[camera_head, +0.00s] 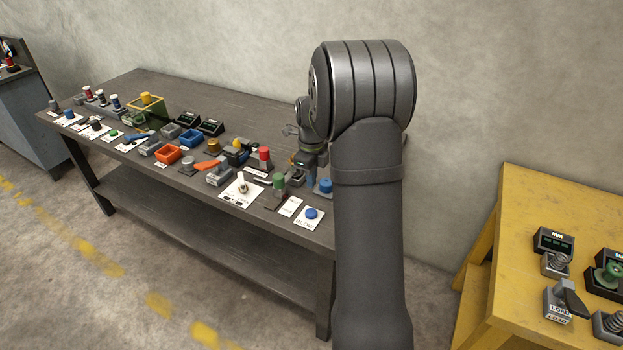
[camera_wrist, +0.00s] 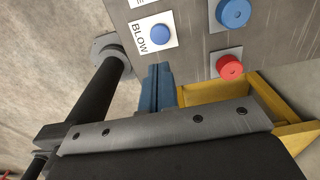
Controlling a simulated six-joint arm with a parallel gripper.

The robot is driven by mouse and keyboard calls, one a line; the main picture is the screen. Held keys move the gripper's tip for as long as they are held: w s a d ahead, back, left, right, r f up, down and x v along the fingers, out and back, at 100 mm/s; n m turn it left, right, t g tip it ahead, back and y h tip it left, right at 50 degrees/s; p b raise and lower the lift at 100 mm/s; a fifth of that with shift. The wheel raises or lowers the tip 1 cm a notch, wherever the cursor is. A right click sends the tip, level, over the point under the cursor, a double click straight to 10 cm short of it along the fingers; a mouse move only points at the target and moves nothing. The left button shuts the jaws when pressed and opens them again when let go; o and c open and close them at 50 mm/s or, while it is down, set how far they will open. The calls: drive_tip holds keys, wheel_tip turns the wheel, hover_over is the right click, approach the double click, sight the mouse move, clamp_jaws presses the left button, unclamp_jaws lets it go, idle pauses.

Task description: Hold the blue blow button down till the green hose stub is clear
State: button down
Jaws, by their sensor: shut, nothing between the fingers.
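The blue blow button (camera_head: 311,213) sits on a white plate marked BLOW near the table's front right corner. It also shows in the wrist view (camera_wrist: 160,34), domed, with nothing on it. My gripper (camera_wrist: 158,68) is shut and empty; its blue fingertips are close beside the button's plate in the wrist view, apart from the button in the picture. In the head view my gripper (camera_head: 312,176) is behind the button, partly hidden by my arm. A green cylinder (camera_head: 278,182) on a dark base stands left of it; I cannot tell whether this is the hose stub.
A blue knob (camera_wrist: 233,13) and a red knob (camera_wrist: 230,67) stand right of the button in the wrist view. A switch plate (camera_head: 241,188) and an orange tray (camera_head: 167,154) are farther left on the crowded table. A yellow bench (camera_head: 530,215) stands at right.

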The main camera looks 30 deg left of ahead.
sight(312, 213)
wheel_tip(312, 213, down, 11)
drive_tip(key=shift+r, duration=0.1)
idle(0.3)
